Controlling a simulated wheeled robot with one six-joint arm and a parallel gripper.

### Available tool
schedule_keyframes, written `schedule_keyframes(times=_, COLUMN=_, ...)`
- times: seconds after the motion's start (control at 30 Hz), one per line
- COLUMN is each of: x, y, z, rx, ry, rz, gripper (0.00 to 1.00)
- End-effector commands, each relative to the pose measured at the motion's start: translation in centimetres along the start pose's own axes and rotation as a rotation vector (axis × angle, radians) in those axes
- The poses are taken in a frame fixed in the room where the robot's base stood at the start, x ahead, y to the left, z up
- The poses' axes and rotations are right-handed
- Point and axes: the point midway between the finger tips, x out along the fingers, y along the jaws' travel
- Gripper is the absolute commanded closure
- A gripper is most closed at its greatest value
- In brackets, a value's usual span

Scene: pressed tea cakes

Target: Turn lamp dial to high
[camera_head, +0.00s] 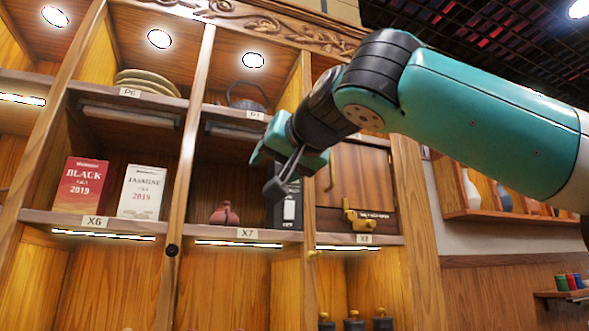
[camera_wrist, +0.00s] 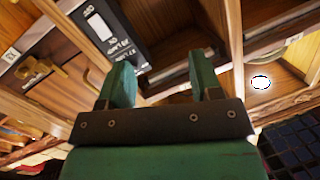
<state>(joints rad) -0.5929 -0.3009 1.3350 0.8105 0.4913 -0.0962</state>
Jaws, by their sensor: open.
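My gripper (camera_head: 272,170) is open and empty, in front of the right-hand side of compartment X7. Its two teal fingers stand apart in the wrist view (camera_wrist: 162,82). A black box with a white panel (camera_head: 289,208) stands at the right of X7, partly behind my gripper. In the wrist view the box (camera_wrist: 108,38) shows small white lettering, tilted and too small to read surely. A round dark knob (camera_head: 172,250) sits on the post between X6 and X7, below and left of my gripper. I cannot tell for sure which part is the lamp dial, nor its setting.
A wooden door with a brass latch (camera_head: 358,216) closes compartment X8. A small reddish clay pot (camera_head: 225,215) stands in X7. A red box (camera_head: 82,185) and a white box (camera_head: 142,192) stand in X6. A dark kettle (camera_head: 247,97) sits on the shelf above.

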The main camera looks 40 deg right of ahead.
Motion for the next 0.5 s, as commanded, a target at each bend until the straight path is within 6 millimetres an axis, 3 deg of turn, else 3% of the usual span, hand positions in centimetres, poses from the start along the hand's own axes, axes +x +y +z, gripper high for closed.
schedule_keyframes(times=0.03, x=-1.4, y=1.1, z=-2.8, rx=0.083, ry=0.054, rz=0.025, gripper=0.41)
schedule_keyframes(times=0.1, x=-3.0, y=2.9, z=-5.2, rx=0.177, ry=0.107, rz=0.064, gripper=0.41)
schedule_keyframes(times=0.17, x=-4.0, y=4.1, z=-6.5, rx=0.238, ry=0.133, rz=0.087, gripper=0.41)
schedule_keyframes(times=0.3, x=-5.1, y=5.7, z=-7.7, rx=0.307, ry=0.162, rz=0.117, gripper=0.41)
schedule_keyframes(times=0.5, x=-4.5, y=5.9, z=-8.2, rx=0.312, ry=0.176, rz=0.122, gripper=0.41)
